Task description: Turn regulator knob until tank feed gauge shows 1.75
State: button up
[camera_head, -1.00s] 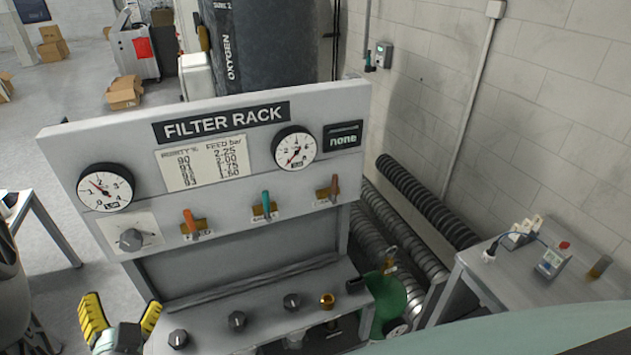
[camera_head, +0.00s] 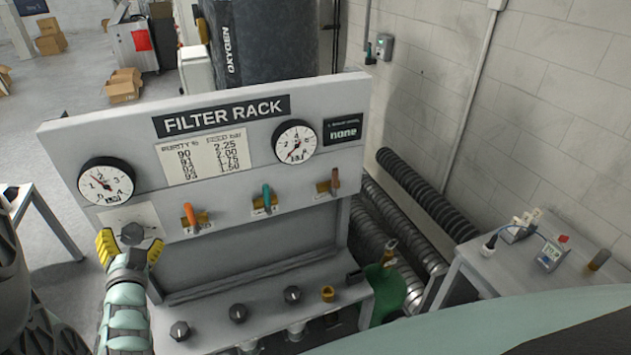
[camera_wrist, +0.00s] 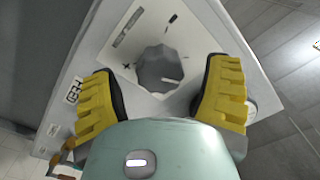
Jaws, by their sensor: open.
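The regulator knob (camera_head: 131,233) is a grey lobed dial on a light plate at the lower left of the filter rack panel. In the wrist view the knob (camera_wrist: 160,70) lies ahead between my gripper's two yellow fingers (camera_wrist: 160,98), with a gap on each side. My gripper (camera_head: 128,250) is open in front of the knob and covers its lower part in the head view. The left gauge (camera_head: 106,181) above the knob has its red needle pointing to the upper left. The right gauge (camera_head: 295,143) has its red needle pointing to the lower left. Which is tank feed is not legible.
Orange (camera_head: 192,216), teal (camera_head: 267,198) and brown (camera_head: 335,182) levers sit right of the knob. A chart (camera_head: 205,158) lists purity against feed pressure. A side table (camera_head: 510,275) stands at right.

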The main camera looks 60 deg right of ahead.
jog(key=shift+x, duration=1.05)
jog(key=shift+o, duration=0.2)
jog(key=c, duration=1.2)
jog(key=shift+c, duration=0.2)
